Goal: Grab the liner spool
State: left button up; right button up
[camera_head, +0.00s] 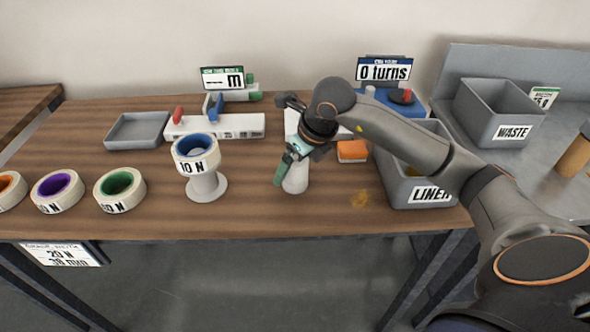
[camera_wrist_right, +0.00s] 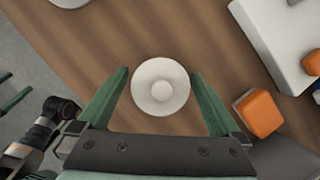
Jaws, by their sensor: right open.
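A small white round piece with a raised centre knob, which looks like the liner spool (camera_head: 295,180), stands on the wooden table. It also shows from above in the right wrist view (camera_wrist_right: 160,87). My right gripper (camera_head: 282,168) is above it with green fingers pointing down. In the right wrist view the open fingers lie on either side of the piece, with a gap at each side. My left gripper does not show in the head view. Green finger-like parts at the left edge of the right wrist view may belong to it (camera_wrist_right: 10,90), cut off by the frame.
An orange block (camera_head: 352,151) and the grey LINER bin (camera_head: 432,194) stand to the right. A blue-cored tape roll (camera_head: 196,153) sits on a white stand to the left. Several tape rolls line the front left. A white device (camera_head: 235,125) stands behind. A WASTE bin (camera_head: 495,112) is far right.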

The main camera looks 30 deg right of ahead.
jog(key=c, duration=1.5)
jog(key=shift+r, duration=0.1)
jog(key=shift+c, duration=0.3)
